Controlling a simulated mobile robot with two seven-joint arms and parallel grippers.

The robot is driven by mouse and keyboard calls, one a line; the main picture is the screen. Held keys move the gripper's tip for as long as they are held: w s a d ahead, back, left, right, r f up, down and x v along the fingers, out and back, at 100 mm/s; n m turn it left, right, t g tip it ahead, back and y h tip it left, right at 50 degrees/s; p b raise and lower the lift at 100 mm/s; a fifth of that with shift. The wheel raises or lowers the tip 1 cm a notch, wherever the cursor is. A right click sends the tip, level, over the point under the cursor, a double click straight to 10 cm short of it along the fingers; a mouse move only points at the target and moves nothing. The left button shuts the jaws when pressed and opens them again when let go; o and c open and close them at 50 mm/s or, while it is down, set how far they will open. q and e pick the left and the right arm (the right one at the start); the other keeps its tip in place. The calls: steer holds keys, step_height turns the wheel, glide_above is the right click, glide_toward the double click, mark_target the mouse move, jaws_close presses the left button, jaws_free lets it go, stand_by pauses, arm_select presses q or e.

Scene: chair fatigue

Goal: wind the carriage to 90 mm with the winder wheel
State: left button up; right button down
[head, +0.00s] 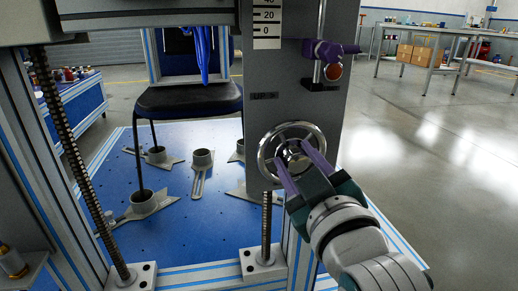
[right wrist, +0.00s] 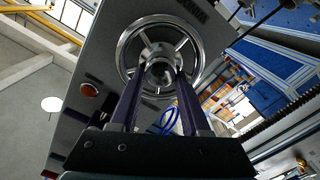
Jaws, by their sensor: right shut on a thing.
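The winder wheel (head: 293,133) is a chrome spoked handwheel on the front of a grey upright panel in the head view. My right gripper (head: 297,158) is shut on the wheel's central hub. In the right wrist view the wheel (right wrist: 129,37) fills the top middle, and the two purple fingers of the gripper (right wrist: 159,78) hold either side of the hub. A white scale (head: 267,27) with 0 and 20 marks shows at the top of the panel; its upper part is cut off. The carriage reading cannot be told. My left gripper is not in view.
A purple clamp lever (head: 335,48) and a red button (head: 333,71) sit on the panel above the wheel. A dark chair seat (head: 190,97) stands over the blue base plate (head: 172,225).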

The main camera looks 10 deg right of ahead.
steer(key=shift+d+f+m, duration=0.2)
steer(key=shift+m, duration=0.8)
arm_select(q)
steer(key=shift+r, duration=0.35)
arm_select(e)
steer(key=shift+f+m, duration=0.15)
steer(key=shift+m, duration=0.25)
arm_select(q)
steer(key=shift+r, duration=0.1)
